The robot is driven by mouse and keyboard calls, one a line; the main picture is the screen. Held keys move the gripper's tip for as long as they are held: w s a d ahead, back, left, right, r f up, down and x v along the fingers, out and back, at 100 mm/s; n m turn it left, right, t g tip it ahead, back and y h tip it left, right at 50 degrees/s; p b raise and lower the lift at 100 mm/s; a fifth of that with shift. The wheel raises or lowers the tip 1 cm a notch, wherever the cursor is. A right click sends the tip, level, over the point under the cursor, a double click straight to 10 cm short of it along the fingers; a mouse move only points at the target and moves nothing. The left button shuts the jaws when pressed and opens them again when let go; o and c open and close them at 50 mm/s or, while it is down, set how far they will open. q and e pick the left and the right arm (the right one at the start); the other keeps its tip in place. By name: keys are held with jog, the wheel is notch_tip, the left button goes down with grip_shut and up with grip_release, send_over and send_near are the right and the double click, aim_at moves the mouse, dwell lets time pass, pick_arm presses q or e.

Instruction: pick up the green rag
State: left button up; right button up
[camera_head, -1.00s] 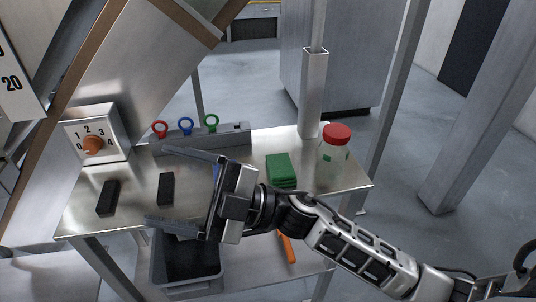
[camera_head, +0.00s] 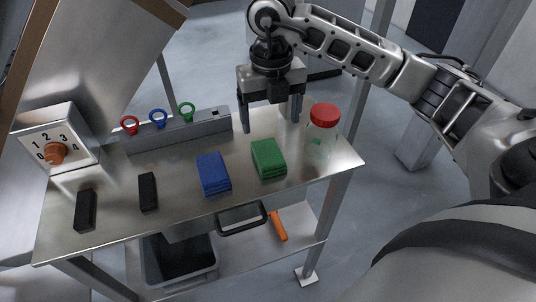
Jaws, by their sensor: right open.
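The green rag (camera_head: 268,159) lies folded on the metal table, between a blue rag (camera_head: 213,174) on its left and a clear jar with a red lid (camera_head: 323,117) on its right. My right gripper (camera_head: 271,127) is open and empty, fingers pointing down, behind the green rag in the picture. Its two fingers are spread wide and do not touch the rag. My left gripper is not in view.
The metal table (camera_head: 117,205) also holds two black blocks (camera_head: 148,192), a grey holder (camera_head: 180,138) with red, blue and green rings, and a dial box (camera_head: 57,146). A dark bin (camera_head: 180,262) and an orange-handled tool (camera_head: 278,227) are on the lower shelf.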

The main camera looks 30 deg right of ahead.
send_over(269, 152)
jog(key=f, duration=0.4)
jog(key=shift+d+f, duration=0.2)
jog(key=shift+a+f+p, duration=0.15)
jog(key=shift+f+p, duration=0.25)
jog(key=shift+f, duration=0.95)
jog(key=shift+a+f+p, duration=0.1)
jog(key=shift+f+p, duration=0.25)
jog(key=shift+f, duration=0.95)
jog(key=c, duration=1.1)
